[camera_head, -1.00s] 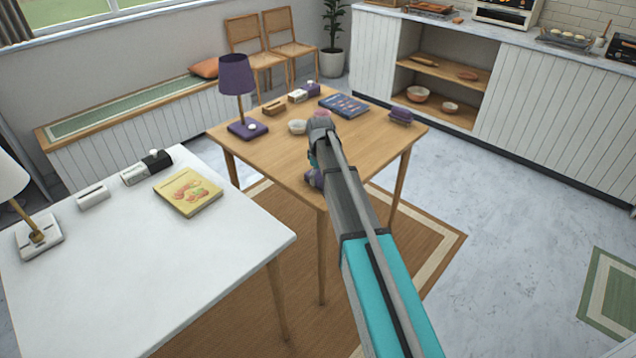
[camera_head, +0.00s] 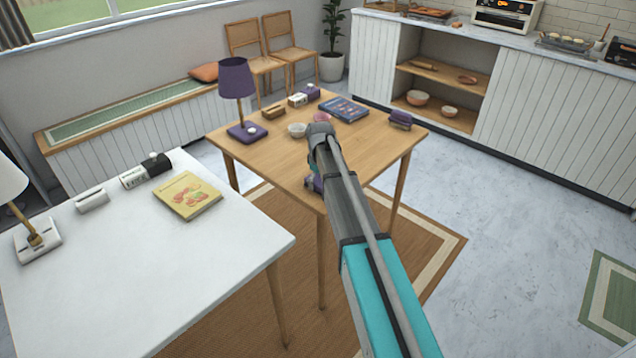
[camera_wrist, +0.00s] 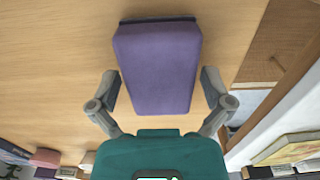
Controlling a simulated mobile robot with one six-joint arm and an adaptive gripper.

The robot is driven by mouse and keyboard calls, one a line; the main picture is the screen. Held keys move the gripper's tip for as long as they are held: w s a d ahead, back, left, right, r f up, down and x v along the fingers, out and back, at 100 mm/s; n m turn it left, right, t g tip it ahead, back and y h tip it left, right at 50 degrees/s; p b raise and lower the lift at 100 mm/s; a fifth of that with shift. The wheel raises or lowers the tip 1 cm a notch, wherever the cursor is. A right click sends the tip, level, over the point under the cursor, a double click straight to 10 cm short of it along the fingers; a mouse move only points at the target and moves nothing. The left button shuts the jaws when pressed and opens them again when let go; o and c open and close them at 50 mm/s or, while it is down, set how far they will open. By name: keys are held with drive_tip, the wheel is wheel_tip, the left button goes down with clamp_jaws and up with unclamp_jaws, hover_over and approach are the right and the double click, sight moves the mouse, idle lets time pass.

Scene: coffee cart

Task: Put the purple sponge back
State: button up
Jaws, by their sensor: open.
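The purple sponge (camera_wrist: 158,65) fills the upper middle of the wrist view, a rounded block over the wooden table (camera_wrist: 50,60). My gripper (camera_wrist: 160,84) is open, with one finger on each side of the sponge's near part; gaps show between fingers and sponge. A dark strip lies at the sponge's far end in the wrist view. Another purple item (camera_head: 400,119) stands near the table's right corner.
The wooden table also holds a purple lamp (camera_head: 237,85), a white bowl (camera_head: 297,130), a pinkish bowl (camera_head: 321,117) and a blue book (camera_head: 344,109). A white table (camera_head: 150,270) with a yellow book (camera_head: 187,195) stands at left.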

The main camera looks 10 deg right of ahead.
sight(319, 180)
drive_tip(key=shift+r, duration=0.15)
wheel_tip(319, 180, up, 12)
drive_tip(key=p, duration=1.2)
idle(0.8)
drive_tip(key=s+m, duration=0.7)
drive_tip(key=s, duration=2.2)
drive_tip(key=shift+a, duration=0.35)
